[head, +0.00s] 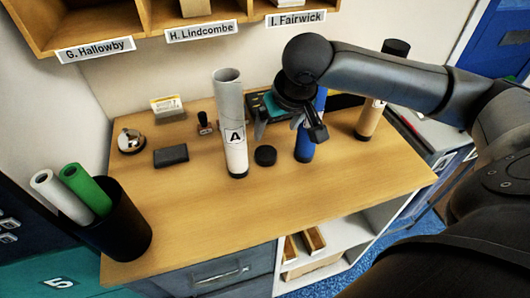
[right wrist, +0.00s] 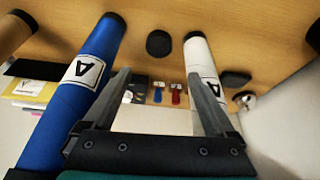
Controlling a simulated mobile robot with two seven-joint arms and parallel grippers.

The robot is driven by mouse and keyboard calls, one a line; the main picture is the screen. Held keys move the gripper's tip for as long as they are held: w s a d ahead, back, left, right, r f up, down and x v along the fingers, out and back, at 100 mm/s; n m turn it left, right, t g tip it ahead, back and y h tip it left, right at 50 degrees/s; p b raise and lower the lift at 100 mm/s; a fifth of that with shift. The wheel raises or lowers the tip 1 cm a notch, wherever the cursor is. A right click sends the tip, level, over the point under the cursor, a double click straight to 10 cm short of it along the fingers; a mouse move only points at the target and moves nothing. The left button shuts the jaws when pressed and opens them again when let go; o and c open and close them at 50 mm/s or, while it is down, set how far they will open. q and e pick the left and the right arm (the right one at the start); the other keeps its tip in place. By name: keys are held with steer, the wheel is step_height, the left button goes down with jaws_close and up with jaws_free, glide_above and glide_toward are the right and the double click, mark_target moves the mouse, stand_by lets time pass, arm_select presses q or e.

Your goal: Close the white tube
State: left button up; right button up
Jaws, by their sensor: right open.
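The white tube (head: 232,120) stands upright on the workbench, with an "A" label, an open top and a black bottom end. It also shows in the right wrist view (right wrist: 201,58), partly behind a finger. A loose black cap (head: 265,156) lies on the bench just right of the tube's foot; it also shows in the right wrist view (right wrist: 158,43). My right gripper (head: 280,125) is open and empty above the bench, between the white tube and the blue tube; its fingers (right wrist: 160,75) show apart in the right wrist view. My left gripper is out of view.
The blue tube (head: 304,143) stands close to my right gripper, partly hidden by it. A brown tube (head: 369,118) with a black top stands farther right. A black bin (head: 122,232) holds rolls at left. Labelled shelves (head: 150,38) hang above. The bench front is clear.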

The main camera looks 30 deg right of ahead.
steer(key=b, duration=0.2)
glide_above(266, 153)
steer(key=s, duration=0.3)
steer(key=f, duration=0.9)
steer(key=shift+w+a, duration=0.15)
steer(key=shift+a, duration=0.25)
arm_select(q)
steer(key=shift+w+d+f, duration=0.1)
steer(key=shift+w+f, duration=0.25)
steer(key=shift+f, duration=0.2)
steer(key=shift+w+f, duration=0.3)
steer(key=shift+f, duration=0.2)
arm_select(e)
steer(key=shift+w+f, duration=0.1)
steer(key=shift+f, duration=0.05)
steer(key=b+x, duration=0.1)
steer(key=x, duration=0.4)
steer(key=shift+d+f, duration=0.15)
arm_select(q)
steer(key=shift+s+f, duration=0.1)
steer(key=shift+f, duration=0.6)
arm_select(e)
steer(key=c, duration=1.1)
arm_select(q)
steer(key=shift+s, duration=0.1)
